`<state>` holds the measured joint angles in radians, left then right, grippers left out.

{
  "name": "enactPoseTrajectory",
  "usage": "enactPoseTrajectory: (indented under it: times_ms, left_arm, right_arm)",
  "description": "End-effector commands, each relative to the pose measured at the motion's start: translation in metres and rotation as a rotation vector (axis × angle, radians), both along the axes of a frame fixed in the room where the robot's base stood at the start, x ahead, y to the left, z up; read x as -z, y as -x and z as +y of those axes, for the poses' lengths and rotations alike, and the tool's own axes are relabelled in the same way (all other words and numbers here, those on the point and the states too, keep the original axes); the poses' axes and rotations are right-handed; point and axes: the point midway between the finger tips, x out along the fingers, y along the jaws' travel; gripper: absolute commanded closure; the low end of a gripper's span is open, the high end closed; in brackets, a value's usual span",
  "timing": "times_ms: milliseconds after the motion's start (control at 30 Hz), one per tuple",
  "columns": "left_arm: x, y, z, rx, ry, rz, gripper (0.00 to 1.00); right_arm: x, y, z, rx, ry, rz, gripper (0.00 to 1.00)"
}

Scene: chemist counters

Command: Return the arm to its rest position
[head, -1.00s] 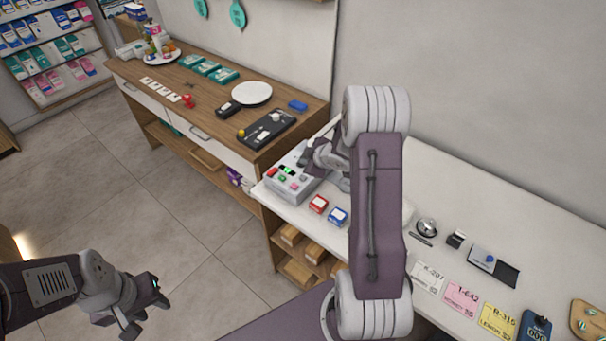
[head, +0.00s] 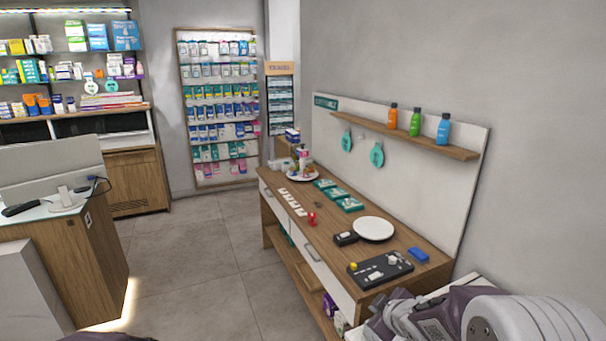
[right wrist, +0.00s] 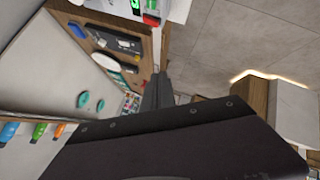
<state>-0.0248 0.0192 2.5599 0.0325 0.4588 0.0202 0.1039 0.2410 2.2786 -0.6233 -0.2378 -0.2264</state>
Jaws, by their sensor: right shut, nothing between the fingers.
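My right arm (head: 520,318) comes in at the bottom right corner of the head view, beside the wall. My right gripper (head: 385,322) is at its left end, in front of the near end of the wooden counter, partly cut off by the frame edge. In the right wrist view the right gripper (right wrist: 158,88) shows as dark, narrow fingers held together, shut with nothing between them. My left gripper is out of the picture.
The wooden counter (head: 290,222) carries a black tray (head: 382,268), a white plate (head: 373,228), a blue block (head: 418,254) and teal boxes. A shelf (head: 440,147) with three bottles hangs above. Open floor (head: 190,285) lies left, before a glass-topped desk (head: 85,250).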

Motion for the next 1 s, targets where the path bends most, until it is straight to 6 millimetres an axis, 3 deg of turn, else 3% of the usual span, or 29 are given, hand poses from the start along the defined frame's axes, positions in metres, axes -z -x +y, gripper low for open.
enactPoseTrajectory:
  times_ms: [33,200,300,400,500,1000]
  left_arm:
    - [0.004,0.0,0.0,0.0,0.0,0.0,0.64]
    - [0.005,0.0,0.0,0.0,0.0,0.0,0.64]
    - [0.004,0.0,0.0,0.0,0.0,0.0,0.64]
    - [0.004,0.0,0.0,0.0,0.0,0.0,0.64]
    - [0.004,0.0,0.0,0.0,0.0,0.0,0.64]
    - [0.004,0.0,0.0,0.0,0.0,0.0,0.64]
  right_arm:
    - [0.008,0.035,0.012,0.101,-0.056,0.085,1.0]
    - [0.049,0.143,0.015,0.455,-0.222,0.415,1.0]
    - [0.067,0.19,0.017,0.609,-0.28,0.574,1.0]
    - [0.074,0.217,0.022,0.706,-0.314,0.68,1.0]
    - [0.075,0.227,0.023,0.744,-0.319,0.719,1.0]
    - [0.075,0.226,0.023,0.746,-0.32,0.717,1.0]
